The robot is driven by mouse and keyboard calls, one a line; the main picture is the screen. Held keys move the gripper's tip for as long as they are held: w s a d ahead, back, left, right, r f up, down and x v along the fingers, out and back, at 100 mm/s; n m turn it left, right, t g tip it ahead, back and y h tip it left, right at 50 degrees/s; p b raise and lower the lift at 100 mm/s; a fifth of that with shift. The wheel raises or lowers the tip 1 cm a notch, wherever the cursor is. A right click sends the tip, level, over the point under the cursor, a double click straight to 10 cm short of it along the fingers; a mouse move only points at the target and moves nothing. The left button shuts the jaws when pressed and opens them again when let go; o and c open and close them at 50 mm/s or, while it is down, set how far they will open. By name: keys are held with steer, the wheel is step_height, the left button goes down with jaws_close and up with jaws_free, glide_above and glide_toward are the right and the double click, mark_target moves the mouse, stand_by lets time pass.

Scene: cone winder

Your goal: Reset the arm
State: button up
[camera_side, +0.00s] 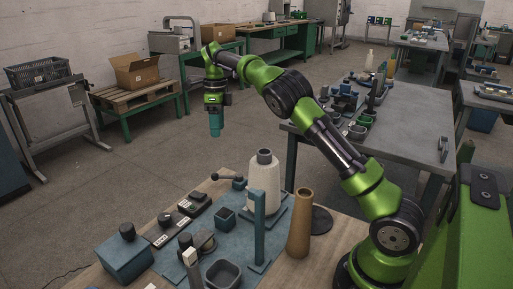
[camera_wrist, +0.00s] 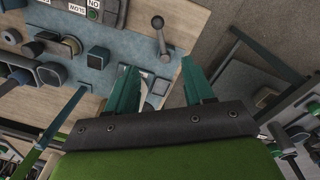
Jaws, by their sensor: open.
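My green arm reaches up and to the left over the table's far side in the side view. My gripper (camera_side: 216,122) hangs from its end, pointing down, well above the bench and beyond its far edge. In the wrist view the two teal fingers of my gripper (camera_wrist: 160,85) stand apart with nothing between them. The cone winder's blue base plate (camera_side: 228,236) lies on the wooden bench (camera_side: 335,240). A white yarn cone (camera_side: 264,187) stands upright on it, behind a blue post (camera_side: 259,228). A tan empty cone (camera_side: 300,222) stands to its right.
On the bench are a lever (camera_side: 229,178), a blue box (camera_side: 125,257) with a black knob, and a square cup (camera_side: 223,273). A grey table (camera_side: 410,135) with several parts stands behind on the right. The air around my gripper is clear.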

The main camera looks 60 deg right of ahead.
steer(key=shift+r, duration=0.15)
steer(key=s+a+r+n+t+y, duration=0.1)
steer(key=s+a+r+n+t, duration=0.15)
steer(key=s+r+n, duration=0.3)
steer(key=s+a+r+n+t+y, duration=0.1)
steer(key=s+a+r+n, duration=0.3)
steer(key=s+n, duration=0.25)
steer(key=s+a+f+n+t, duration=0.2)
steer(key=s+a+n, duration=0.3)
steer(key=s+n, duration=0.2)
steer(key=s+a+f+n+t, duration=0.2)
steer(key=s+a+f+n, duration=0.1)
steer(key=s+n, duration=0.4)
steer(key=s+a, duration=0.1)
steer(key=s, duration=0.2)
steer(key=shift+s+a+h, duration=0.2)
steer(key=shift+a+h, duration=0.15)
steer(key=shift+h, duration=0.05)
steer(key=shift+r, duration=0.1)
